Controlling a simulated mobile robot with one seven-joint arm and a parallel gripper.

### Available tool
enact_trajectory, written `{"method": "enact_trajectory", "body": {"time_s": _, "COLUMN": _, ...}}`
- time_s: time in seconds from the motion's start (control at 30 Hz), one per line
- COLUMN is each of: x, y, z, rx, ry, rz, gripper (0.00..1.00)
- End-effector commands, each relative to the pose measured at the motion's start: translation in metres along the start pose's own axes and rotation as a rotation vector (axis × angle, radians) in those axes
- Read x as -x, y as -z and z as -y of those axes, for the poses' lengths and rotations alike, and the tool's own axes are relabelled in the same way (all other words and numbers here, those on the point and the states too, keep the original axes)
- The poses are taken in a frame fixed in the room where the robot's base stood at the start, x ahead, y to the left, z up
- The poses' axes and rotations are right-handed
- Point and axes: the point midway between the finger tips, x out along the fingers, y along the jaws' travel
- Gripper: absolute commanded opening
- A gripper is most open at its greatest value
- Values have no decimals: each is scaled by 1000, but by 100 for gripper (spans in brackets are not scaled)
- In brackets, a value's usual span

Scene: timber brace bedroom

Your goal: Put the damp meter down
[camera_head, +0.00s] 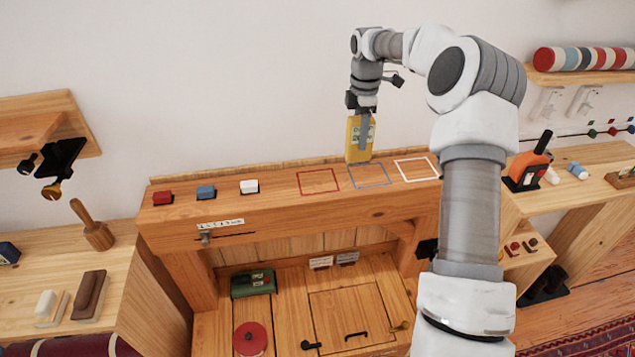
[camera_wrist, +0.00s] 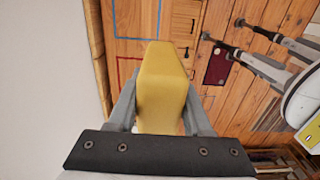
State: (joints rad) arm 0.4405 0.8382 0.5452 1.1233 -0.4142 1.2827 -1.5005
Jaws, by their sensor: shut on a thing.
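The damp meter, a yellow block-like device with a small pale display (camera_head: 353,138), is upright in my gripper (camera_head: 364,133). In the wrist view the yellow body (camera_wrist: 162,85) sits between the two grey fingers, which are shut on it. Its lower end overlaps the back left of the blue outlined square (camera_head: 369,176) on the wooden shelf top (camera_head: 280,188). I cannot tell whether it touches the wood. A red outlined square (camera_head: 318,181) lies to the left and a white one (camera_head: 416,169) to the right, both empty.
The wall (camera_head: 250,80) rises close behind. A green box (camera_head: 253,283) and a red disc (camera_head: 250,338) lie lower down. An orange tool (camera_head: 530,163) stands at the right.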

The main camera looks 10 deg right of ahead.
Motion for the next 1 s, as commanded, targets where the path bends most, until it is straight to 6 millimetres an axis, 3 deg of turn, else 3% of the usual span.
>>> {"method": "enact_trajectory", "body": {"time_s": 0.5, "x": -58, "y": 87, "z": -51, "rx": 3, "ry": 1, "rz": -2, "gripper": 0}}
{"method": "enact_trajectory", "body": {"time_s": 0.77, "x": -70, "y": 97, "z": -58, "rx": 0, "ry": 0, "rz": 0, "gripper": 0}}
{"method": "enact_trajectory", "body": {"time_s": 1.0, "x": -102, "y": 97, "z": -57, "rx": 1, "ry": 3, "rz": -1, "gripper": 0}}
